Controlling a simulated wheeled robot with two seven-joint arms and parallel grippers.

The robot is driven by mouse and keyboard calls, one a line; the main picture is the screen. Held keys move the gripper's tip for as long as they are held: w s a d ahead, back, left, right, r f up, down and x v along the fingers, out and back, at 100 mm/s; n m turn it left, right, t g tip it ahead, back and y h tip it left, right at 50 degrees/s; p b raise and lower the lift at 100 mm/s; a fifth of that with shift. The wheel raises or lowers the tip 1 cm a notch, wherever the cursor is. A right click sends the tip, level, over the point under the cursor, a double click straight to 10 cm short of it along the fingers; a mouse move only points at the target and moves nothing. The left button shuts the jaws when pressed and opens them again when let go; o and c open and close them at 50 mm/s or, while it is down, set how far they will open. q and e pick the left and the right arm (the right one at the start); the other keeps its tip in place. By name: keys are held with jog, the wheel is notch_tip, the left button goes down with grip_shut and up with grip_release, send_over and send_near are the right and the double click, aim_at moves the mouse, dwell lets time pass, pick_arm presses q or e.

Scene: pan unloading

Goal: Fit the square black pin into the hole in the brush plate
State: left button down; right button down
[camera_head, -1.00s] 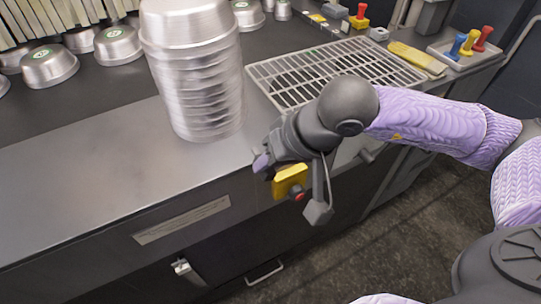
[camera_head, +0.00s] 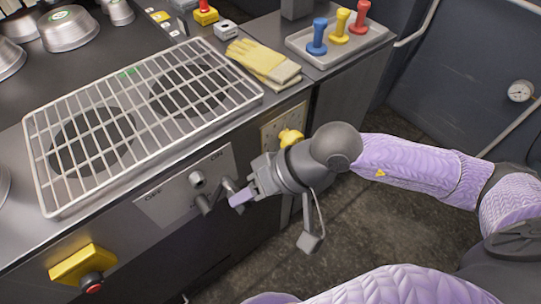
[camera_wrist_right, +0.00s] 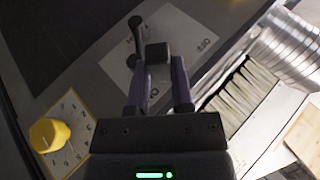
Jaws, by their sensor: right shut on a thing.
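My right gripper (camera_head: 238,197) is in front of the counter's front face, beside the on/off switch panel. In the right wrist view its two purple fingers (camera_wrist_right: 159,88) are shut on the square black pin (camera_wrist_right: 157,52), a dark blocky end at the fingertips. In the head view the pin is hard to tell from the dark levers behind it. A pale plate with a row of cream bristles, apparently the brush plate (camera_wrist_right: 268,128), lies to the right in the wrist view. Its hole cannot be made out. My left gripper is out of view.
The switch panel (camera_head: 160,205) with its protruding levers (camera_head: 204,204) is close to the gripper. A yellow knob (camera_head: 290,138) is just behind it. A wire rack (camera_head: 140,115), gloves (camera_head: 262,62) and a tray of coloured handles (camera_head: 340,50) are on top. Floor space is open at right.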

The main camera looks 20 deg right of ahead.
aim_at(224, 185)
jog(key=shift+y, duration=0.4)
jog(key=b+x, duration=0.1)
jog(key=x, duration=0.1)
jog(key=w+b+x, duration=0.1)
jog(key=x, duration=0.2)
jog(key=shift+w+a, duration=0.1)
dwell(0.3)
jog(key=shift+b, duration=0.3)
dwell(0.6)
jog(key=shift+w+a+b, duration=0.2)
jog(key=shift+w+b, duration=0.4)
jog(key=shift+w, duration=0.15)
dwell(0.4)
jog(key=shift+w+a+b, duration=0.2)
jog(key=shift+w+b, duration=0.3)
jog(key=shift+w, duration=0.1)
dwell(0.3)
jog(key=shift+c, duration=2.1)
grip_release()
